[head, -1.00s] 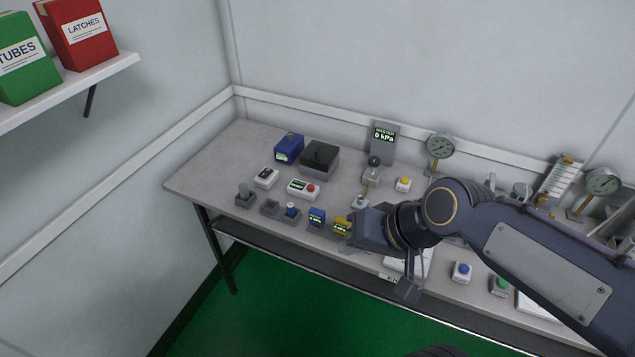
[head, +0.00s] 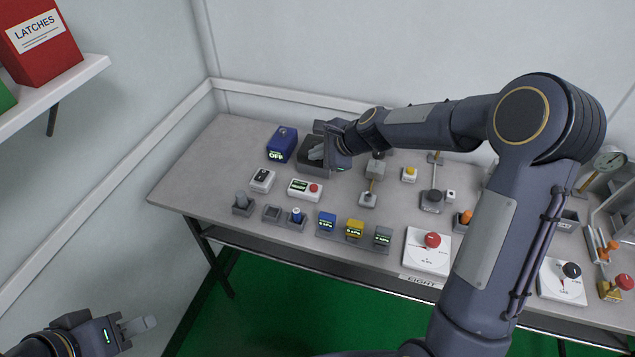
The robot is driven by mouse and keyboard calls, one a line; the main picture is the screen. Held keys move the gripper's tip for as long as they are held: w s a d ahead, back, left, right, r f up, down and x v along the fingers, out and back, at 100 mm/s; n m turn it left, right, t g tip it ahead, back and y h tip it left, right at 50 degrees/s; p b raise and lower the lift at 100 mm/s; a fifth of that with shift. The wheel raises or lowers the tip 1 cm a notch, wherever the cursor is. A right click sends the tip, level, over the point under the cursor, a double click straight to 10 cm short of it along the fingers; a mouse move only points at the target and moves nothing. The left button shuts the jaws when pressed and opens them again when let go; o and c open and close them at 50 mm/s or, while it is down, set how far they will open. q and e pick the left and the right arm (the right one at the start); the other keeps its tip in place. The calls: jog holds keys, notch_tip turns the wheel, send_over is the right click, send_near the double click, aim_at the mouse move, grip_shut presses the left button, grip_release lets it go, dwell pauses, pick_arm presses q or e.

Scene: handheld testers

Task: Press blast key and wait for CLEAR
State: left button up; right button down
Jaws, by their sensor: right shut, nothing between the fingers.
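My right gripper (head: 316,152) is shut and empty. It is at the dark box (head: 312,167) at the back left of the table and covers part of its top; I cannot tell whether it touches. A blue tester (head: 282,143) stands just left of the box, its lit display reading OFF. No key labelled blast and no CLEAR reading can be made out. My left gripper (head: 140,325) is low at the left, away from the table.
The grey table (head: 180,185) holds a white switch unit (head: 262,179), blue (head: 326,222) and yellow (head: 355,228) testers, and a white plate with a red knob (head: 431,240). My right arm hides part of the back. A shelf (head: 60,85) juts from the left wall.

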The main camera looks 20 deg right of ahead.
jog(key=shift+f, duration=0.1)
dwell(0.3)
jog(key=b, duration=0.8)
send_over(317, 191)
notch_tip(317, 191, down, 9)
jog(key=shift+d+r, duration=0.1)
jog(key=shift+r, duration=0.1)
dwell(1.4)
jog(key=shift+f+b, duration=0.35)
jog(key=shift+f, duration=0.1)
jog(key=shift+f+b, duration=0.4)
jog(key=shift+f, duration=0.05)
dwell(0.5)
dwell(0.3)
jog(key=shift+r+p, duration=0.85)
jog(key=shift+r, duration=0.05)
